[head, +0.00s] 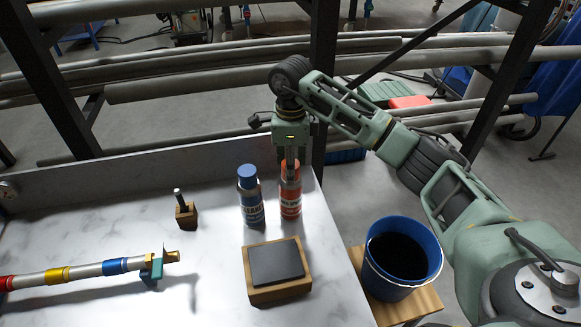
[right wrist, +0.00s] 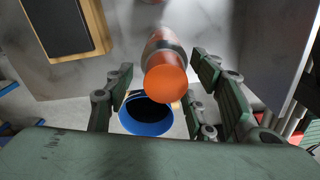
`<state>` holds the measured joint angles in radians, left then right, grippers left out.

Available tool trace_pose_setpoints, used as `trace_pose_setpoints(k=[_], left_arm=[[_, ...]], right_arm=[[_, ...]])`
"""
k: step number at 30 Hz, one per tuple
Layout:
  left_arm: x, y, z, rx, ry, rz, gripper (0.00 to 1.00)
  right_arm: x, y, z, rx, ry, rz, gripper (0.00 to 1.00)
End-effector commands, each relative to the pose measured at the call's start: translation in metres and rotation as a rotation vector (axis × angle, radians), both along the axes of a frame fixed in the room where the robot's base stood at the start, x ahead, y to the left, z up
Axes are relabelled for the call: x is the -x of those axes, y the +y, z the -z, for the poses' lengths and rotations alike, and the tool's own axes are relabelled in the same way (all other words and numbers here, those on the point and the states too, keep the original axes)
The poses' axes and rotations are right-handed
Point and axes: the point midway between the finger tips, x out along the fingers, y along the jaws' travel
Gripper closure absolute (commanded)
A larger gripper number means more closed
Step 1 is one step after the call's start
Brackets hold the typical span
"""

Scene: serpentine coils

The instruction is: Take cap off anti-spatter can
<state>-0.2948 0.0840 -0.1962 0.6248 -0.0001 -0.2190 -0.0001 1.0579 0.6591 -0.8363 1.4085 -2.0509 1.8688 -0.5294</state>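A red can with an orange-red cap stands upright on the marble worktop in the head view (head: 290,200). A blue-capped can (head: 250,199) stands just left of it. Both labels are only partly legible, so I cannot tell which is the anti-spatter can. My right gripper (head: 290,163) points down over the red can. In the right wrist view, the round orange cap (right wrist: 165,84) sits between the spread fingers of the right gripper (right wrist: 163,72), with gaps showing on both sides. The right gripper is open. My left gripper is not in view.
A wooden block with a dark pad (head: 277,264) lies in front of the cans. A blue bucket (head: 401,279) of dark liquid stands on a wooden stand to the right. A small wooden holder (head: 186,213) and a banded pipe (head: 85,272) are left.

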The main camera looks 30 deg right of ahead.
Motion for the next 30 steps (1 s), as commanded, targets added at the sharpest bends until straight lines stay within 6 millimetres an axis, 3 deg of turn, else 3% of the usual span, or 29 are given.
trace_pose_setpoints(k=[10, 23, 30], left_arm=[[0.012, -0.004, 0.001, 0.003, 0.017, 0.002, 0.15], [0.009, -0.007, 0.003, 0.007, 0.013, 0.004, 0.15], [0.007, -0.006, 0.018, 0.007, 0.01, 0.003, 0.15]], right_arm=[[0.0, 0.0, 0.0, 0.0, 0.0, 0.0, 0.79], [-0.001, 0.0, -0.003, 0.0, -0.002, 0.0, 0.79], [-0.001, 0.0, -0.024, 0.0, -0.004, 0.0, 0.79]])
